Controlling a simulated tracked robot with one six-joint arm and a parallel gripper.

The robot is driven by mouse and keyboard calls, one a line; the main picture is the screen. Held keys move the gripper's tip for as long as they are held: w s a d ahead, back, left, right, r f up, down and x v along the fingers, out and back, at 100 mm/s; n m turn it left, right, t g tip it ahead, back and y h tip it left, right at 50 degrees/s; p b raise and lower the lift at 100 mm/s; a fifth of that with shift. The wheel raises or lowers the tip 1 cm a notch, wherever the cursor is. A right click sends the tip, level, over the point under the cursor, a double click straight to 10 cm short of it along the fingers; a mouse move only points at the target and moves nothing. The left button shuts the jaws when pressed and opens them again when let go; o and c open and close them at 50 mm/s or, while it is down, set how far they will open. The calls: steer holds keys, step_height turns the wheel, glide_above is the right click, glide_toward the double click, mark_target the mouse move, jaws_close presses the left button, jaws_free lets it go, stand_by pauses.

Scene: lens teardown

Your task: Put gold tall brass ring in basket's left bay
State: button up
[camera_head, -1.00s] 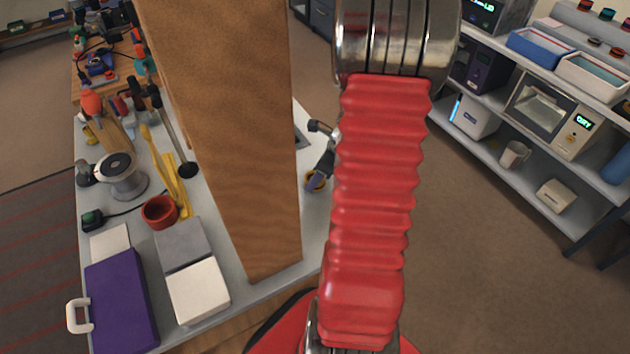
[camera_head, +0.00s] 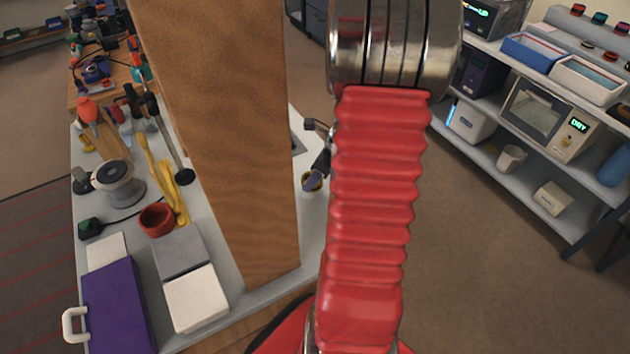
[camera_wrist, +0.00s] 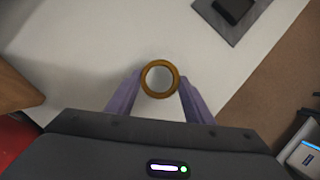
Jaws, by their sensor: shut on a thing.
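The gold brass ring (camera_wrist: 160,66) is between the purple fingertips of my gripper (camera_wrist: 160,88) in the wrist view, seen from above with its round opening showing. My gripper is shut on it, over the pale bench top. In the head view my gripper (camera_head: 314,180) is small, between the wooden post and my red arm, with a bit of the gold ring (camera_head: 315,184) at its tip. How high the ring is above the bench is hard to tell. No basket can be made out in either view.
A wooden post (camera_head: 225,130) rises across the bench (camera_head: 225,265). A red cup (camera_head: 157,219), a metal spool (camera_head: 118,182), a purple case (camera_head: 115,305) and several tools lie left of it. A grey mat with a dark block (camera_wrist: 233,12) lies ahead. Shelves (camera_head: 540,175) stand right.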

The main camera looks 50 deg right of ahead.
step_height(320, 180, up, 8)
steer(key=shift+f, duration=0.15)
steer(key=shift+s, duration=0.15)
stand_by(0.7)
